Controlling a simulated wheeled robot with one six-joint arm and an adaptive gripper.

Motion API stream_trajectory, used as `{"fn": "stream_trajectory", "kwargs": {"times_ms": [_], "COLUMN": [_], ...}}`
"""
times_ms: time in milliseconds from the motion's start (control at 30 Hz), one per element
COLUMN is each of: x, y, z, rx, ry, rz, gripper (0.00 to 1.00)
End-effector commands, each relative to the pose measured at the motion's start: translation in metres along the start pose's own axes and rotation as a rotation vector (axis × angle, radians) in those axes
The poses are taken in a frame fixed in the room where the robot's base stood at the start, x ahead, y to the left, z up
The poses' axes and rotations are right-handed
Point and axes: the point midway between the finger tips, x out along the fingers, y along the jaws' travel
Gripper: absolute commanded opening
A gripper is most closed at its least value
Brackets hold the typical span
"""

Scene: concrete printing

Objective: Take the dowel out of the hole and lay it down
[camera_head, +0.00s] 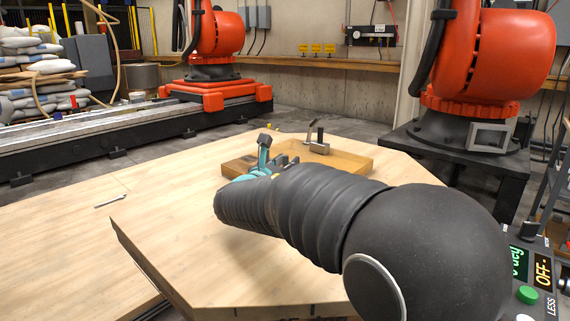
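A wooden fixture board (350,160) lies on the table beyond my arm, with grey metal clamp-like parts on it. My arm in its black ribbed sleeve reaches across the table to the fixture's near left part. Small teal parts (264,157) show at the arm's far end, one upright with a grey top.
A grey clamp (317,141) stands at the fixture's back. Orange robot arms stand behind (215,35) and at the right (495,60).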

Motion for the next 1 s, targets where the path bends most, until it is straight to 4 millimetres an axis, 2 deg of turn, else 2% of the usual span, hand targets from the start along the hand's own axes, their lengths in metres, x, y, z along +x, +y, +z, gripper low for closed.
{"fn": "stream_trajectory", "kwargs": {"times_ms": [33,100,333,1000], "x": [0.0,0.0,0.0,0.0], "y": [0.0,0.0,0.0,0.0], "z": [0.0,0.0,0.003,0.031], "rx": [0.0,0.0,0.0,0.0], "ry": [0.0,0.0,-0.001,-0.001], "rz": [0.0,0.0,0.0,0.0], "gripper": [0.12,0.0,0.0,0.0]}}
